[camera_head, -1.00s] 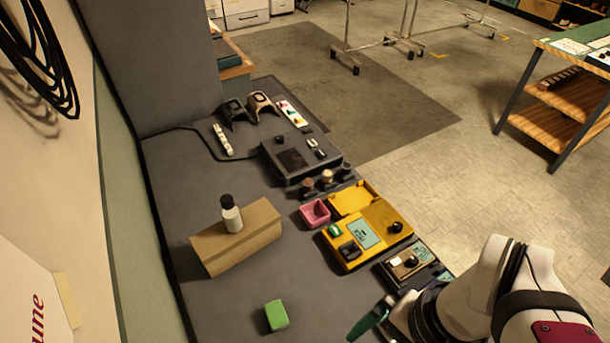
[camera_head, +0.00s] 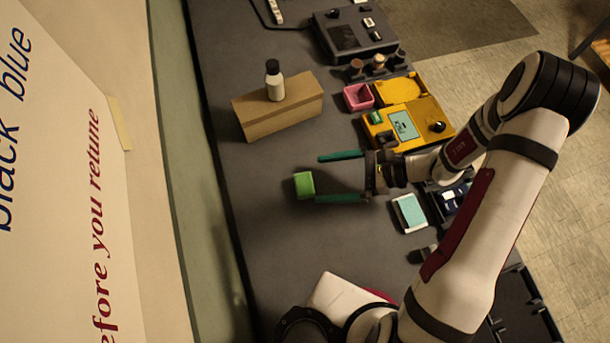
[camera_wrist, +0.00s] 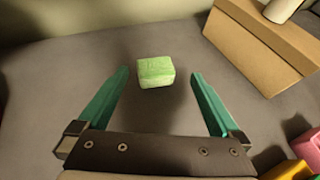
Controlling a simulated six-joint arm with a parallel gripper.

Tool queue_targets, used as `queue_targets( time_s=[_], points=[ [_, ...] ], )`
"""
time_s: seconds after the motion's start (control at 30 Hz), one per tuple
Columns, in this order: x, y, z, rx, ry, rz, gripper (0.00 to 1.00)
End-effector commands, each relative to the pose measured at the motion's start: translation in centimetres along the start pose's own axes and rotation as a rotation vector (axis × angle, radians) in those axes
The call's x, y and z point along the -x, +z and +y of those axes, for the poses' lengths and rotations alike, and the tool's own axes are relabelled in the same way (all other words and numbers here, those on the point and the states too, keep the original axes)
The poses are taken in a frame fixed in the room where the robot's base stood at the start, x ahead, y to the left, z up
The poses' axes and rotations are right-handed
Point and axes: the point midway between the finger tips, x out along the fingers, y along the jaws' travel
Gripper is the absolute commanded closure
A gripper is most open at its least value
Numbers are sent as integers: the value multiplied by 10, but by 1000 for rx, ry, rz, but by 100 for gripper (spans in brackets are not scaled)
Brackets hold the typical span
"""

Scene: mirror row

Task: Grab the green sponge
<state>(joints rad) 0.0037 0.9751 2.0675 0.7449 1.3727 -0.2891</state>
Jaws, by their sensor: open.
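The green sponge (camera_head: 304,185) is a small bright block on the dark grey bench top. My gripper (camera_head: 328,178) is open, with its two long green fingers pointing left toward the sponge in the head view. In that view the sponge lies at the lower fingertip, and I cannot tell whether they touch. In the wrist view the sponge (camera_wrist: 156,71) sits just ahead of the gap between the fingertips (camera_wrist: 160,72), nearer the left finger. Nothing is held.
A cardboard box (camera_head: 279,108) with a white, black-capped bottle (camera_head: 274,82) on it stands behind the gripper in the head view. A pink bin (camera_head: 358,97) and a yellow device (camera_head: 408,125) are to the right. Bench left of the sponge is clear.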

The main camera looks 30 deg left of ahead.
Motion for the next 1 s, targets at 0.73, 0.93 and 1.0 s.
queue_targets(
  time_s=[0.73,0.93,1.0],
  points=[
    [-61,-4,6,0,2,3,25],
    [-61,-4,6,0,2,3,61],
    [-61,-4,6,0,2,3,73]
  ],
)
